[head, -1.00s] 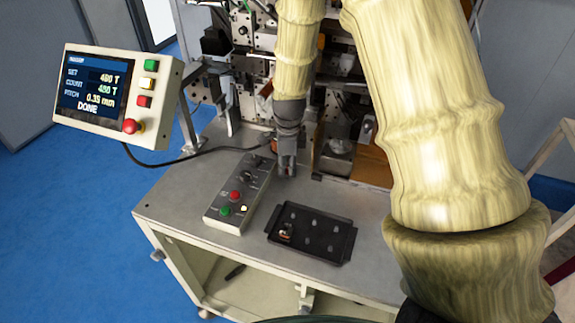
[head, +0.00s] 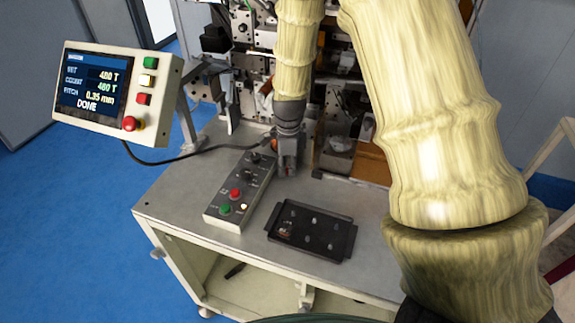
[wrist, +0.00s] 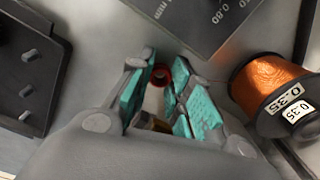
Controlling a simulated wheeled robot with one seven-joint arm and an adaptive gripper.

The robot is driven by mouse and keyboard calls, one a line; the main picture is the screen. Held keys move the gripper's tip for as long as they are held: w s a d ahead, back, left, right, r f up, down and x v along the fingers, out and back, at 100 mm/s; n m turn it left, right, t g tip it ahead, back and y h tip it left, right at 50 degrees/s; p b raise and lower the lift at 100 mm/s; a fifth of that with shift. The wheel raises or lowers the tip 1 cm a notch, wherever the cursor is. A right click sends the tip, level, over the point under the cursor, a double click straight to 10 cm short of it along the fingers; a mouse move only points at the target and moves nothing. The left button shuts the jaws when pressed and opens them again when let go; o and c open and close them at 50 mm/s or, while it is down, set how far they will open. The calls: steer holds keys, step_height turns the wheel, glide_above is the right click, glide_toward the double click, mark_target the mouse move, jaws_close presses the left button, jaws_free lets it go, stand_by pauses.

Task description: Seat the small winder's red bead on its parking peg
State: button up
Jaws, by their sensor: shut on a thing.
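The red bead (wrist: 181,71) shows in the wrist view as a small red ring at the tips of my gripper (wrist: 163,80), between its teal pads. My gripper is shut on it, though the pads hide part of the contact. A small brown-gold piece (wrist: 152,123) shows deeper between the fingers; I cannot tell what it is. In the head view my gripper (head: 287,172) points down over the bench, right of the control box, and the bead is too small to make out there. I cannot identify the parking peg in either view.
A black tray (head: 344,240) with small pegs lies in front of my gripper. The control box (head: 222,197) is on the left. A copper wire spool (wrist: 270,82) marked 0.35 is close on the right in the wrist view. A dark marked plate (wrist: 195,20) is above.

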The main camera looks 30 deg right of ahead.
steer(key=shift+f, duration=0.6)
steer(key=o, duration=0.7)
steer(key=shift+r, duration=0.1)
step_height(320, 180, up, 12)
steer(key=shift+d, duration=0.1)
stand_by(0.3)
